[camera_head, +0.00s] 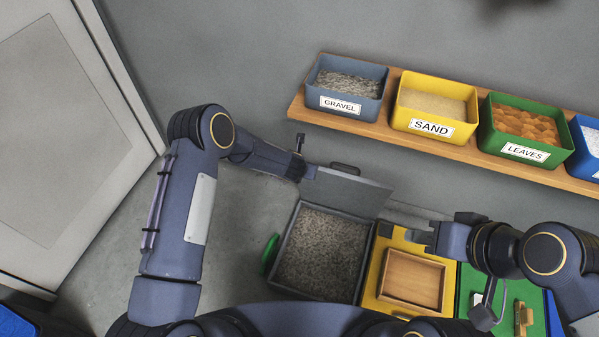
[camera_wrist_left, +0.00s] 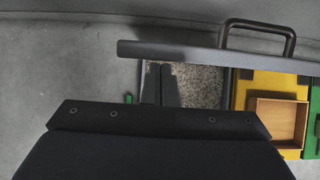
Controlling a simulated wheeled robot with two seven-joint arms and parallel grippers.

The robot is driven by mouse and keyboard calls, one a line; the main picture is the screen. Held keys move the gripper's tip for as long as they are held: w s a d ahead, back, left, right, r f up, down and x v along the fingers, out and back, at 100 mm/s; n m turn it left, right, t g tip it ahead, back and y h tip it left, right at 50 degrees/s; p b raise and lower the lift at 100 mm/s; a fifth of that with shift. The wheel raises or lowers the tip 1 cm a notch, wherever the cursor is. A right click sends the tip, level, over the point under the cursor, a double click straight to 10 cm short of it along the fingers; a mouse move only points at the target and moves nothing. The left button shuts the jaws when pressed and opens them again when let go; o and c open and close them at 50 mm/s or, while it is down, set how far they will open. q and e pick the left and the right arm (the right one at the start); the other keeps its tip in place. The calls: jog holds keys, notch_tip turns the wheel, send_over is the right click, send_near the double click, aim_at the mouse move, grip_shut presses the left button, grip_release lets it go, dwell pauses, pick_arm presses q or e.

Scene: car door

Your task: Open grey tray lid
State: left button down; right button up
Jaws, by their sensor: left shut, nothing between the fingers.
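The grey tray (camera_head: 366,262) stands on the floor and holds gravel; its inside is exposed. Its grey lid (camera_head: 350,191) is raised and tilted up at the tray's far side, with a dark handle (camera_head: 345,169) on its upper edge. In the left wrist view, the lid (camera_wrist_left: 190,52) shows edge-on with its handle (camera_wrist_left: 265,30). My left gripper (camera_head: 312,173) is shut and empty at the lid's left end; its fingers (camera_wrist_left: 160,85) reach below the lid's edge. Whether they touch it is unclear. My right gripper (camera_head: 418,237) is over the yellow tray's far edge; its jaw state is unclear.
A yellow tray (camera_head: 375,275) with a wooden box (camera_head: 412,279) and a green tray (camera_head: 508,300) stand to the right. A wall shelf (camera_head: 365,123) carries bins labelled gravel, sand and leaves. Bare floor (camera_head: 235,220) lies left of the grey tray.

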pick_arm(q)
jog(key=w+p, duration=0.1)
jog(key=w+r+p, duration=0.1)
jog(key=p, duration=0.1)
jog(key=w+d+p, duration=0.1)
jog(key=shift+w+d+r+p, duration=0.1)
jog(key=shift+w+r+p, duration=0.25)
jog(key=shift+w+p, duration=0.05)
jog(key=shift+w+d+f+p, duration=0.1)
jog(key=shift+w+d+p, duration=0.1)
jog(key=shift+w+p, duration=0.6)
